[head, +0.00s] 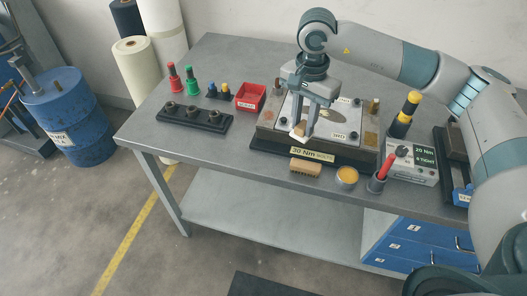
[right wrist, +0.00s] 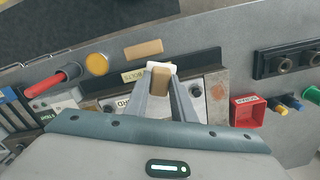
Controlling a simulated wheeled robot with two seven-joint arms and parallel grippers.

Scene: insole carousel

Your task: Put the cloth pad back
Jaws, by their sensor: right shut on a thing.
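The cloth pad shows as a small white piece with a tan block on it, at my right gripper's fingertips (head: 303,133). In the right wrist view the tan and white pad (right wrist: 160,77) sits between the two fingers, which are shut on it. The gripper points down over the metal fixture (head: 265,127), which has a "30 Nm" label on its front. I cannot tell whether the pad touches the fixture's plate; the fingers hide part of both. My left gripper is not in view.
In front of the fixture are a tan brush-like block (head: 305,167), a yellow tin (head: 346,176) and a cup (head: 377,184) with a red-handled tool. A red bin (head: 250,97) stands to its left, a black socket rail (head: 194,118) further left.

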